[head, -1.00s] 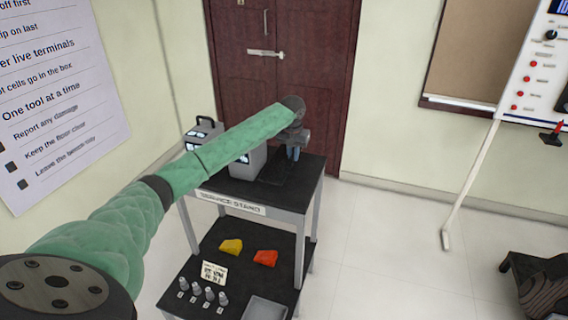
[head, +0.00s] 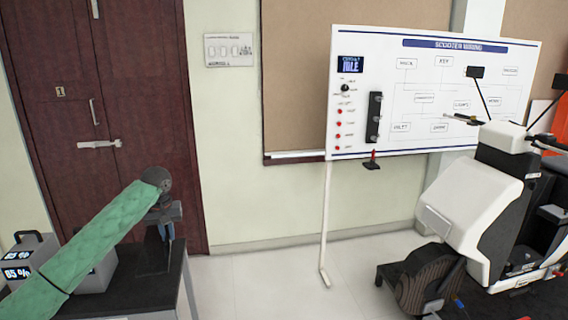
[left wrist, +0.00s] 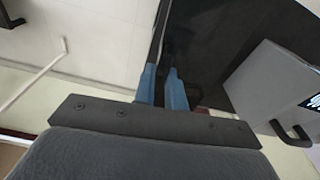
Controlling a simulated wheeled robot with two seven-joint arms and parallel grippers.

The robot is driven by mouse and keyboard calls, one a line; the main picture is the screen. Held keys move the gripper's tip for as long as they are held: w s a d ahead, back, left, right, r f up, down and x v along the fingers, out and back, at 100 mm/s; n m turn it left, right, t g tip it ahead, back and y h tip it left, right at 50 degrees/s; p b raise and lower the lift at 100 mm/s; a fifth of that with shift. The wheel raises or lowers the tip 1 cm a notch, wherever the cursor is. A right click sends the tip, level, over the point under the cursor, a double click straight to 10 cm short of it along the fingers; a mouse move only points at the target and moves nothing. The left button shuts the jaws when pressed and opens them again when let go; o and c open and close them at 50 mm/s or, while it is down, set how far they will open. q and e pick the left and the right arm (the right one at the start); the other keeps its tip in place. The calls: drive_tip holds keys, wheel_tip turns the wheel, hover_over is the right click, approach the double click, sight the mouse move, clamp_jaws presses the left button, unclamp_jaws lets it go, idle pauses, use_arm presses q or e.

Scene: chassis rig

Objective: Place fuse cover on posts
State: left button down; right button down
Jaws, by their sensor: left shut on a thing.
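My left gripper (head: 167,232) points down just above the black top of the service stand (head: 150,282). Its blue fingers (left wrist: 162,88) show in the left wrist view, close together on a dark thing. That thing blends with the black top, and I cannot make out its outline; it may be the fuse cover. On the white wiring board (head: 440,150), a black upright strip (head: 374,118) carries several small knobs, which may be posts. My right gripper is not in view.
Grey boxes with handles and displays (head: 32,255) stand on the stand beside my left arm. A small red-handled part (head: 372,160) juts from the board's lower edge. A white scooter (head: 480,200) stands at right. The floor between stand and scooter is clear, except the board's thin leg (head: 326,230).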

use_arm(q)
drive_tip(key=s+d+f+m, duration=0.1)
drive_tip(key=s+d+m, duration=0.1)
drive_tip(key=s+d, duration=1.1)
drive_tip(key=s+d+f+m, duration=0.1)
drive_tip(key=s+d+f, duration=0.5)
drive_tip(key=s+f, duration=0.5)
drive_tip(key=shift+f+m, duration=0.3)
drive_tip(key=shift+f, duration=0.35)
